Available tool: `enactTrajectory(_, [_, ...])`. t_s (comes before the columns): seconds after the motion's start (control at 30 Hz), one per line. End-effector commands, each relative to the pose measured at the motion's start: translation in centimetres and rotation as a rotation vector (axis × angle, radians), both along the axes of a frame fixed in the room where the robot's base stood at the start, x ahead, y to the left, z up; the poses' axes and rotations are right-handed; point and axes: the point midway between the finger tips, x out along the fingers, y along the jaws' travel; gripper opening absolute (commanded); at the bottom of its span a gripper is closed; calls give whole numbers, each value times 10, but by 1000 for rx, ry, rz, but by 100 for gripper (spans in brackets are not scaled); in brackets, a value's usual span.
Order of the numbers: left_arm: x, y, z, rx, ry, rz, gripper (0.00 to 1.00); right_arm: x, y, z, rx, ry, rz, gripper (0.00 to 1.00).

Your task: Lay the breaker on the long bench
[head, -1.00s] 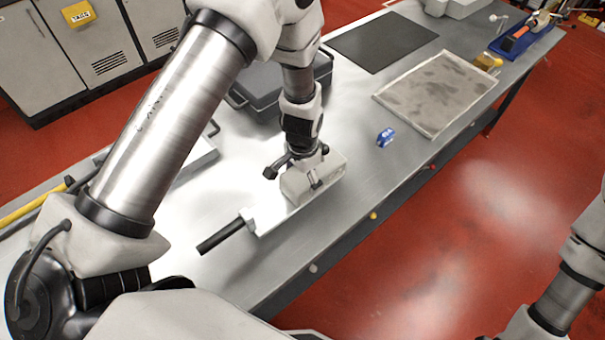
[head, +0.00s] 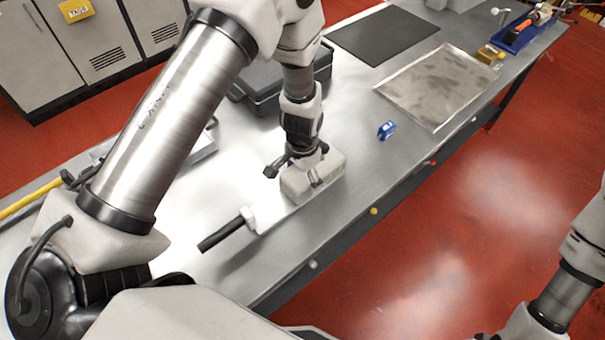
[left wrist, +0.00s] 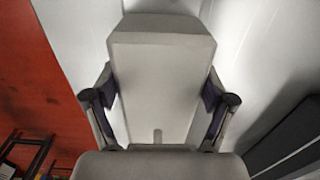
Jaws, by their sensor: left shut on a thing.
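The breaker appears to be the light grey block (head: 322,176) at the near edge of the long bench (head: 345,205). My left gripper (head: 300,172) comes down from above and is shut on it. In the left wrist view the pale block (left wrist: 160,75) sits between the two fingers (left wrist: 160,110), one on each side. The block is over the bench top; I cannot tell whether it touches it. A pale piece with a black handle (head: 226,235) extends to its left; whether they are joined is unclear. My right gripper is out of view.
A black case (head: 262,88) stands behind the gripper. A small blue item (head: 386,130), a framed grey panel (head: 438,88) and a dark mat (head: 382,38) lie farther right. A blue tray (head: 525,35) is at the far end.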

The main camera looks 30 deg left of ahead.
Motion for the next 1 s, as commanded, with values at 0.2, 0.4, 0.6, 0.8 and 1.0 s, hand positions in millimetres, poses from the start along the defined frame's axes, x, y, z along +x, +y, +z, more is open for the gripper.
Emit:
enactTrajectory(0.2, [1, 0, -4, 0, -1, 0, 13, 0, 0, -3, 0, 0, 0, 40])
enactTrajectory(0.4, [1, 0, -4, 0, -1, 0, 100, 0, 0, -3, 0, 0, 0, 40])
enactTrajectory(0.6, [0, 0, -5, 0, -1, 0, 100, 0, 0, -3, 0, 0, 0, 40])
enactTrajectory(0.8, [1, 0, 6, 0, -2, 0, 100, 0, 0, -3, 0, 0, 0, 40])
enactTrajectory(1.0, [2, 0, 52, 0, -7, 0, 100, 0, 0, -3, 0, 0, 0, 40])
